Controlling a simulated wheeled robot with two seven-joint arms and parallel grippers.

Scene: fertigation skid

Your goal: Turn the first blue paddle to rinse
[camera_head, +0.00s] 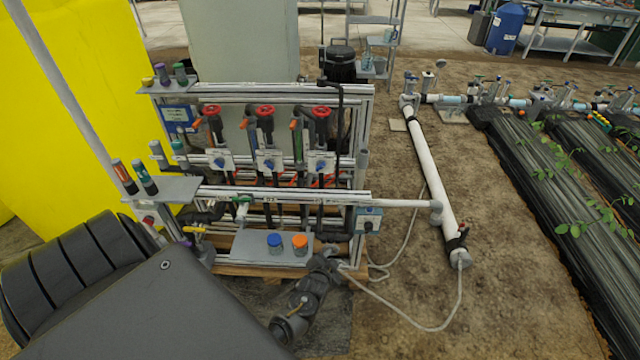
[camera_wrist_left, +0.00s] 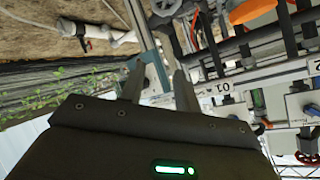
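Three white valve blocks with small blue paddles stand in a row on the skid below the red handwheels: left (camera_head: 221,161), middle (camera_head: 269,163), right (camera_head: 319,164). Their paddle angles are too small to read. My left gripper (camera_head: 331,254) is low at the skid's front right, apart from the blocks. In the left wrist view, turned upside down, its two fingers (camera_wrist_left: 160,70) are spread with nothing between them. One blue paddle (camera_wrist_left: 308,109) shows at the right of that view; a plate beside it carries number marks. My right gripper is not in view.
Red handwheels (camera_head: 265,111) and pipes crowd the skid frame. A blue-lidded jar (camera_head: 275,240) and an orange-lidded jar (camera_head: 300,241) stand on the low shelf. A blue-and-white box (camera_head: 368,220) and a white pipe (camera_head: 432,170) are at the right. Bare soil lies beyond.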

